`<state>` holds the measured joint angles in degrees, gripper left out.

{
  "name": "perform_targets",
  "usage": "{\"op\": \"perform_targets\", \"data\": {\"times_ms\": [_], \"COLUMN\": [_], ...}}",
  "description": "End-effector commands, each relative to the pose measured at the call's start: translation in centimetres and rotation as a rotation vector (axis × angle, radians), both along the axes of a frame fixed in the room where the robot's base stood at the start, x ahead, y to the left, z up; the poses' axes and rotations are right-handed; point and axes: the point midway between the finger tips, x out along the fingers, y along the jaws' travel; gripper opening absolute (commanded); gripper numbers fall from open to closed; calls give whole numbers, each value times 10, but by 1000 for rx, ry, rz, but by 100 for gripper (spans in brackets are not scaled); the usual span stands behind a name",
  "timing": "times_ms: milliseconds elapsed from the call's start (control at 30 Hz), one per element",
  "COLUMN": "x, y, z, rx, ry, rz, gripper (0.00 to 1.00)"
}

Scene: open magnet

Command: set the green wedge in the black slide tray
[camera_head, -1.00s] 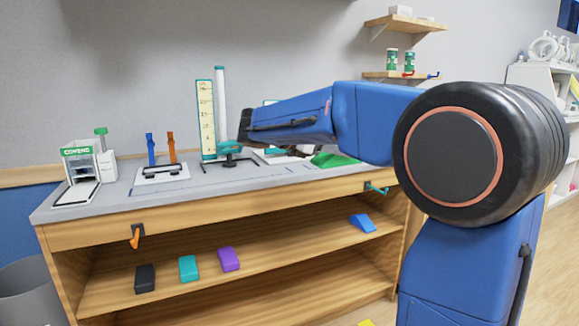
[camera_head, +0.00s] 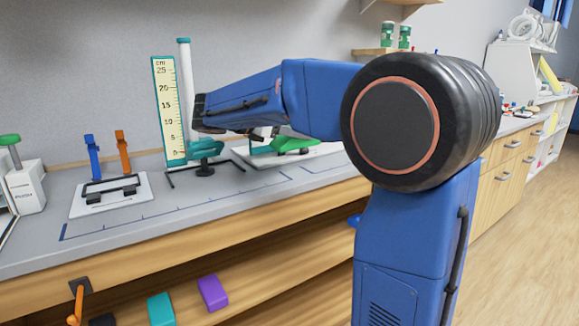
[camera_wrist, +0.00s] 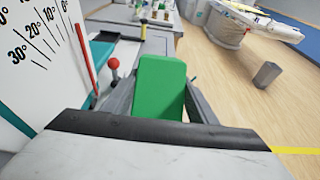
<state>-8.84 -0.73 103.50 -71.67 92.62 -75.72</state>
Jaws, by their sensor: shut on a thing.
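The green wedge (camera_wrist: 160,85) is between the two fingers of my gripper (camera_wrist: 158,105) in the wrist view, filling the middle of the picture. In the head view the green wedge (camera_head: 293,143) shows just below my arm, above the right part of the counter. My gripper is shut on it and partly hidden behind my arm. A low black frame (camera_head: 110,188) lies on a white plate at the left of the counter, apart from the wedge. I cannot tell whether this frame is the black slide tray.
On the grey counter (camera_head: 150,222) stand a centimetre ruler (camera_head: 168,110), a white column (camera_head: 186,85) and a teal clamp (camera_head: 205,148). Blue (camera_head: 92,158) and orange (camera_head: 122,150) posts rise behind the black frame. A degree-scale board (camera_wrist: 30,60) is close left in the wrist view.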

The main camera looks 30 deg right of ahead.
Motion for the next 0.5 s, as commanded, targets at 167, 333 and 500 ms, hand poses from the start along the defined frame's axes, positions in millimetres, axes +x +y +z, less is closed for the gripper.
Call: {"op": "perform_targets", "data": {"times_ms": [167, 333, 500], "x": [0, 0, 0], "y": [0, 0, 0], "z": [-32, -48, -59], "rx": [0, 0, 0], "ry": [4, 2, 2], "rz": [1, 1, 0], "gripper": [31, 31, 31]}}
